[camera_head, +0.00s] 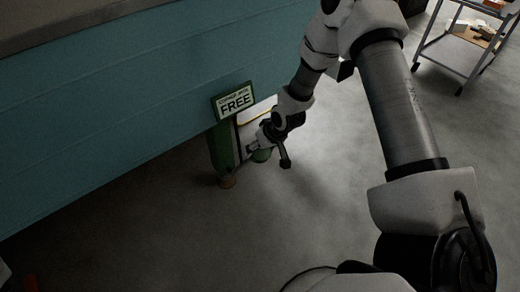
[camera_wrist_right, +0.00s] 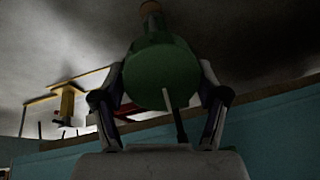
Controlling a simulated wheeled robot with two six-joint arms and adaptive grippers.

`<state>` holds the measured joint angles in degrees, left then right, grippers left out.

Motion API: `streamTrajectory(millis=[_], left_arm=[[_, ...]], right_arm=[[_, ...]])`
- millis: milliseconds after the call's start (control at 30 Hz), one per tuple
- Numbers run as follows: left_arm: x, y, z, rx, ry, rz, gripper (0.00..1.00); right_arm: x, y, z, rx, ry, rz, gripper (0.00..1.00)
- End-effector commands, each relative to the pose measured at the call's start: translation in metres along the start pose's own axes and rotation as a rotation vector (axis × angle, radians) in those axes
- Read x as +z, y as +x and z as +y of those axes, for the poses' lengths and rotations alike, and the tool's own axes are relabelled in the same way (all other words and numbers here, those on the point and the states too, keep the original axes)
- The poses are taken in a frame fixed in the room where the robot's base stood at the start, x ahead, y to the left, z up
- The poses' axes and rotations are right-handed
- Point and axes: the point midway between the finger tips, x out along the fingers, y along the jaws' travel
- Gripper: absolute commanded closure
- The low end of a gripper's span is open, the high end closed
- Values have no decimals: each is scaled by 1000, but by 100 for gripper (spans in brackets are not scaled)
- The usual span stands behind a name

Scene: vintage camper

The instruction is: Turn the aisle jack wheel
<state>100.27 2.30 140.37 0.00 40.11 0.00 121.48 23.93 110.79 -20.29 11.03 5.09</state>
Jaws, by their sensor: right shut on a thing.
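My right gripper (camera_head: 254,146) is at the jack's right side. The wheel's rim is not clearly visible. My left gripper is not in view.
The teal camper side (camera_head: 90,130) fills the upper left and leaves little room behind the jack. Grey floor (camera_head: 200,240) is clear in front. A metal cart (camera_head: 455,50) with items on it stands at the upper right.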

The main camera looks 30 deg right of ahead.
Motion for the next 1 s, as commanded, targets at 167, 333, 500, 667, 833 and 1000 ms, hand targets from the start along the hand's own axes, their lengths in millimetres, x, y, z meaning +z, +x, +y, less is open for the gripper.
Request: streamTrajectory(millis=[167,333,500,667,833,1000], left_arm=[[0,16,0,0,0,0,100],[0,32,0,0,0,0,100],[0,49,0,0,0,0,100],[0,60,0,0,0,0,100],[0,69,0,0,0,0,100],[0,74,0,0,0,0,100]], right_arm=[[3,4,1,-11,84,4,62],[4,6,2,-27,207,13,62],[4,5,3,-45,348,24,62],[5,4,3,-61,472,32,62],[5,3,3,-73,578,39,62],[5,2,4,-82,647,43,62]])
